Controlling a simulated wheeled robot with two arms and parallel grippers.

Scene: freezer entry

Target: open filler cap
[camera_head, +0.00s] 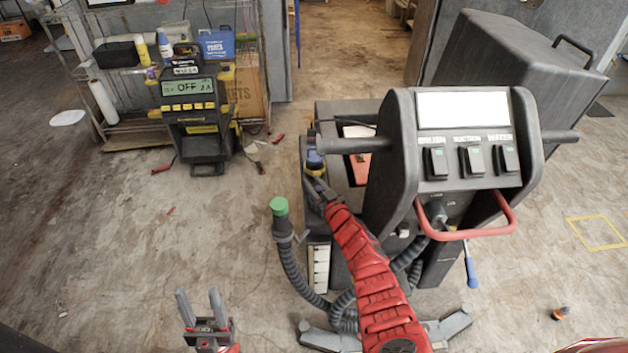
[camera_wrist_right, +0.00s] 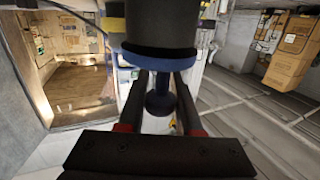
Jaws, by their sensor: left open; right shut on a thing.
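The floor-cleaning machine (camera_head: 400,130) stands right of centre, with a labelled switch panel and a red handle. A blue cap (camera_head: 315,159) shows at its left side, partly hidden by my right gripper. My right gripper (camera_head: 316,182) is at the end of the red arm, at that cap. In the right wrist view, the blue cap (camera_wrist_right: 160,55) is a wide disc with a narrow knob (camera_wrist_right: 160,101) between my fingers; a dark cylinder adjoins the disc. Whether the cap is seated or loose, I cannot tell. My left gripper (camera_head: 200,297) is open and empty, low at left.
A grey hose with a green end (camera_head: 279,206) rises just left of the machine. A charger (camera_head: 195,105) reading OFF stands before a wire shelf (camera_head: 130,100). Floor (camera_head: 120,240) at left is largely clear.

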